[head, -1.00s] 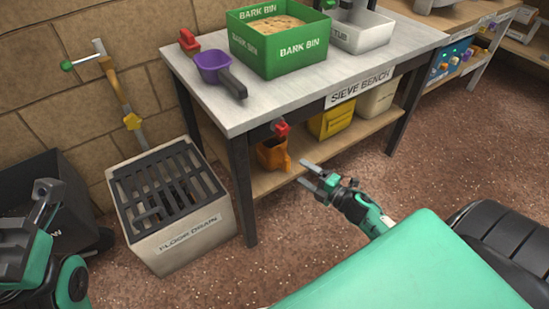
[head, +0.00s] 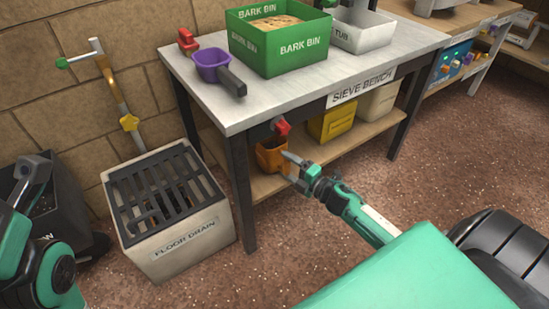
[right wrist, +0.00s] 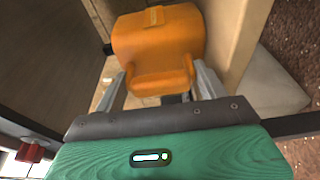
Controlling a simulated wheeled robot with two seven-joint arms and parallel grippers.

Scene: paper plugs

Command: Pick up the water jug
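The water jug appears to be the orange jug (head: 270,157), standing on the lower shelf of the sieve bench below a red tap (head: 281,127). In the right wrist view the jug (right wrist: 158,40) fills the top middle, with its handle (right wrist: 160,84) toward me. My right gripper (head: 292,170) is at the jug's right side in the head view. In the wrist view its open fingers (right wrist: 160,88) lie one on each side of the handle, with no clear grip on it. My left gripper (head: 32,172) is at the far left, away from the jug; its finger gap is unclear.
The sieve bench (head: 225,118) carries a green bark bin (head: 285,55), a purple scoop (head: 213,66) and a white tub (head: 365,38). A yellow container (head: 330,124) stands right of the jug. A floor drain (head: 180,245) is left of the bench.

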